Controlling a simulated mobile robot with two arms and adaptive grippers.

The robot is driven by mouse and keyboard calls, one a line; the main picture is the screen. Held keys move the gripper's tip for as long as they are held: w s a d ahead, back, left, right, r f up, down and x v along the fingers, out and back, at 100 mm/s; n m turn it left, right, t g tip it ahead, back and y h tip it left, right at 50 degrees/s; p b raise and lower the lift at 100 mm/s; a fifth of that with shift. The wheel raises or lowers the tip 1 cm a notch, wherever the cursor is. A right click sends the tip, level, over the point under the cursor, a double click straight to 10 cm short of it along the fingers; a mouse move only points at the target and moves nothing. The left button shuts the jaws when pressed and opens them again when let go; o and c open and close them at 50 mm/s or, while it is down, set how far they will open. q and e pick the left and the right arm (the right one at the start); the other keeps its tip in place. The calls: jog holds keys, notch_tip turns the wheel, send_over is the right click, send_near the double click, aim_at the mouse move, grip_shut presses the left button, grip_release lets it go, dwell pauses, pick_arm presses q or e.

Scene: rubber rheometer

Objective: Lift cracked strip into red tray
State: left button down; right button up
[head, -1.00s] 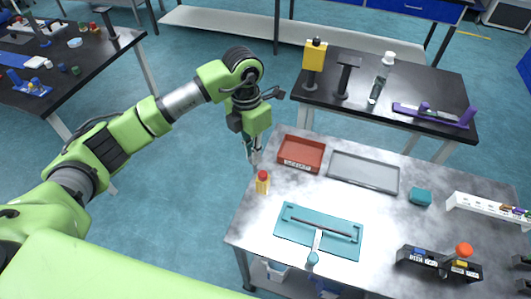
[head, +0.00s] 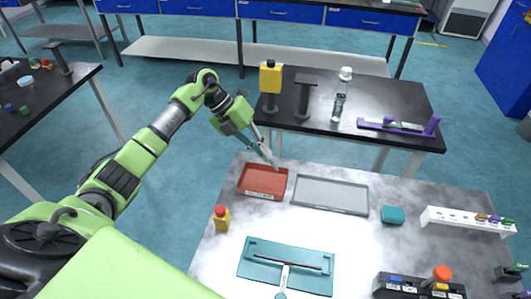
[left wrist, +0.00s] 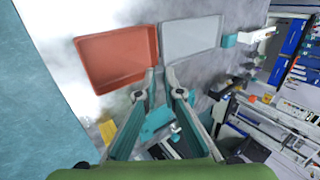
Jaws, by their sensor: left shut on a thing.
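The red tray (head: 262,179) lies at the back left of the pale table, with a label on its front wall. It also shows in the left wrist view (left wrist: 115,55), and its inside looks empty. My left gripper (head: 274,163) reaches down over the tray's back right corner. In the left wrist view its fingers (left wrist: 160,72) are close together beside the tray's right edge. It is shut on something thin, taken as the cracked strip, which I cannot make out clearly.
A grey tray (head: 330,194) stands right of the red one. A yellow bottle with a red cap (head: 222,218) stands in front left. A teal board with a bar (head: 286,266) lies nearer. The black table (head: 380,100) behind holds a purple rack (head: 400,127) and bottles.

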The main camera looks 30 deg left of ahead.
pick_arm(q)
jog(key=shift+f+b, duration=2.6)
jog(key=shift+f, duration=1.2)
jog(key=c, duration=2.1)
grip_release()
